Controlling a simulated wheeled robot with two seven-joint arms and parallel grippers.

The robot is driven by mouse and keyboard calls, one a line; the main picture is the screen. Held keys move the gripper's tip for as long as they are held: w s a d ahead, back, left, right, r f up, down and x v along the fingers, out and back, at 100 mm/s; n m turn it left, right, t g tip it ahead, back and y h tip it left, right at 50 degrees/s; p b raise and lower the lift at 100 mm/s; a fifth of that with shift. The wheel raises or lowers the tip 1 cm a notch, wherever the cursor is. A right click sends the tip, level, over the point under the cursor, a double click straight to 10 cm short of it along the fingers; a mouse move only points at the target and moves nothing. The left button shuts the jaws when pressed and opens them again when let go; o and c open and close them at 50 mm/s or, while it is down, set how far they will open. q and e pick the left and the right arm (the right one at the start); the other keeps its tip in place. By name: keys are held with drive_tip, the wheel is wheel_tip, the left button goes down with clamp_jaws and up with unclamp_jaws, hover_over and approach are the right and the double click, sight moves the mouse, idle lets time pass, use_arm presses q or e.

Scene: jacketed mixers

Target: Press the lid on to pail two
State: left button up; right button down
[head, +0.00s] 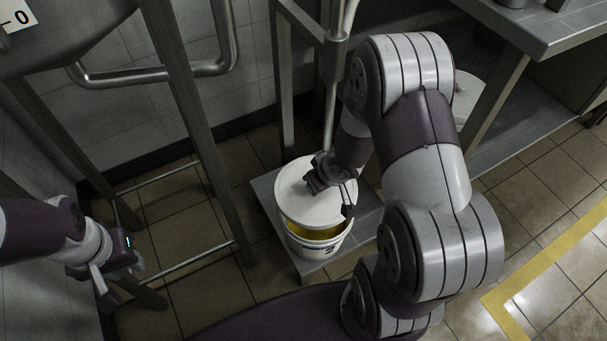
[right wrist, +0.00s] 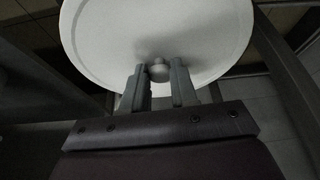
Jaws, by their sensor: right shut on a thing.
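The white pail (head: 318,246) stands on a low grey platform, with yellow contents showing at its front right. The round white lid (head: 300,207) is over the pail, shifted to the back left, so the opening is partly uncovered. I cannot tell whether the lid touches the rim. My right gripper (head: 330,178) is shut on the lid's knob. In the right wrist view, the knob (right wrist: 158,71) sits between the fingertips (right wrist: 160,78) below the lid's middle. My left gripper (head: 118,278) hangs at the far left, open and empty, away from the pail.
The platform (head: 267,190) has steel frame legs (head: 190,110) to its left and a post behind. A steel bench (head: 550,30) is at the right, with another white round thing (head: 468,92) partly hidden by my right arm. Yellow tape (head: 550,265) crosses open floor at the right.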

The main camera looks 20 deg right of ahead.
sight(323, 196)
drive_tip(key=shift+d+f+b, duration=0.1)
drive_tip(key=shift+f+b, duration=3)
drive_tip(key=shift+f, duration=0.05)
drive_tip(key=shift+s+r, duration=0.1)
drive_tip(key=shift+s, duration=0.2)
drive_tip(key=shift+f+p, duration=0.2)
drive_tip(key=shift+p, duration=0.15)
drive_tip(key=shift+c, duration=1.6)
unclamp_jaws()
